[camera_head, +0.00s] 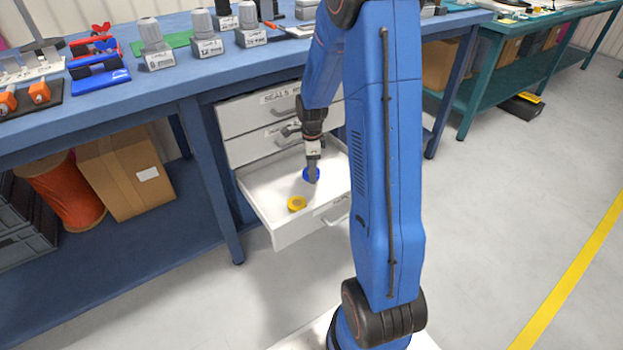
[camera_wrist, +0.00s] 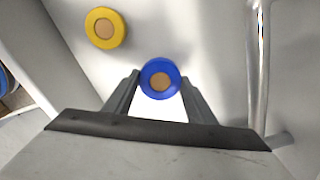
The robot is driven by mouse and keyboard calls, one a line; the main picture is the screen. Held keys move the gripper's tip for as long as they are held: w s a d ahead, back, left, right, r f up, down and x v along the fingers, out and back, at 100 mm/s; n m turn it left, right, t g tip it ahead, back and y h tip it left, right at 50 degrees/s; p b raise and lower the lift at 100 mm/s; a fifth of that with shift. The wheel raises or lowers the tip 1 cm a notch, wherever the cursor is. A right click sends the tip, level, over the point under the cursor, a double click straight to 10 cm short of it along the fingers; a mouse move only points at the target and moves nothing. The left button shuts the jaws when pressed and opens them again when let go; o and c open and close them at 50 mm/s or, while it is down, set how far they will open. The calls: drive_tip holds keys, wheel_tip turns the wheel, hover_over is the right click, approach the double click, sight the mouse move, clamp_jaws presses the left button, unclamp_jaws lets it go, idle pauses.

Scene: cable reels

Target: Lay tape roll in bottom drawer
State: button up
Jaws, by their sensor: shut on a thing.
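A blue tape roll (camera_wrist: 146,80) with a tan core is between the two fingers of my gripper (camera_wrist: 160,92) in the wrist view. My gripper (camera_head: 312,176) is shut on it, inside the outline of the open bottom drawer (camera_head: 266,209). The blue roll (camera_head: 306,174) also shows in the head view, partly covered by the fingers. I cannot tell whether it touches the drawer floor. A yellow tape roll (camera_head: 297,203) lies on the drawer floor near the front left; it also shows in the wrist view (camera_wrist: 94,20).
Two shut drawers, the upper labelled "SEALS" (camera_head: 262,108), sit above the open one. The blue workbench (camera_head: 215,80) holds several grey connectors. A cardboard box (camera_head: 124,180) and an orange reel (camera_head: 66,195) stand on the lower shelf.

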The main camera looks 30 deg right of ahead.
drive_tip(key=shift+f, duration=2.2)
drive_tip(key=shift+f, duration=0.1)
drive_tip(key=o, duration=1)
drive_tip(key=shift+o, duration=0.2)
